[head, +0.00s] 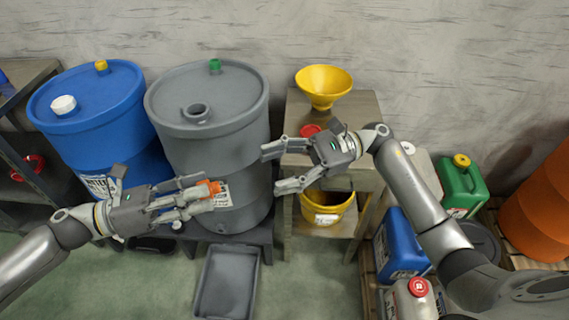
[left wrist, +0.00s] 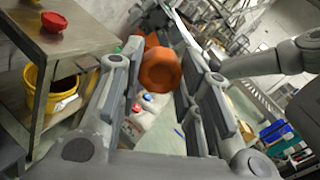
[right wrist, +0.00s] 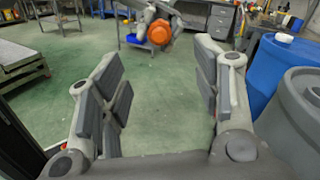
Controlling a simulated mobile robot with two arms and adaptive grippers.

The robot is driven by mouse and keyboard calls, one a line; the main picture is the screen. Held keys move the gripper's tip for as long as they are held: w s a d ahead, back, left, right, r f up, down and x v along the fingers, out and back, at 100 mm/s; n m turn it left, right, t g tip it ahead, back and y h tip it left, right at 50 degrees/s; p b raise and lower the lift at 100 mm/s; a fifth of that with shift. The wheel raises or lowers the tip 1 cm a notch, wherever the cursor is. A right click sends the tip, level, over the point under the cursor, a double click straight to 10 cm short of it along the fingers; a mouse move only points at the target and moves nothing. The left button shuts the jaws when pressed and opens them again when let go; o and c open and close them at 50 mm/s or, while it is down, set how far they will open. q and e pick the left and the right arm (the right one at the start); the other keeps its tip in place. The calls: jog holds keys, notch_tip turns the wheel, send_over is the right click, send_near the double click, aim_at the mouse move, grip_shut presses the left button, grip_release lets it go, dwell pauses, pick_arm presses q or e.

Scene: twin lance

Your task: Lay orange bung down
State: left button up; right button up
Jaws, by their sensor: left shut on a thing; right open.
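The orange bung (head: 210,188) is held between the fingers of my left gripper (head: 192,198), in front of the grey drum (head: 230,160). It also shows between the left fingers in the left wrist view (left wrist: 160,69) and ahead in the right wrist view (right wrist: 159,32). My left gripper is shut on it, clear of the table. My right gripper (head: 283,165) is open and empty, near the front of the small wooden stand (head: 365,112). The grey drum's top has an open hole (head: 196,112) and a green cap (head: 214,65).
A yellow funnel (head: 323,85) and a red cap (head: 310,130) sit on the stand, with a yellow bucket (head: 326,212) on its lower shelf. A blue drum (head: 105,115) stands left. A grey tray (head: 226,282) lies below. Canisters (head: 462,185) stand right.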

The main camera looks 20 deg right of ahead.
jog(key=s+a, duration=0.1)
jog(key=a, duration=1)
grip_shut()
pick_arm(q)
jog(key=o, duration=1.2)
jog(key=shift+a, duration=0.1)
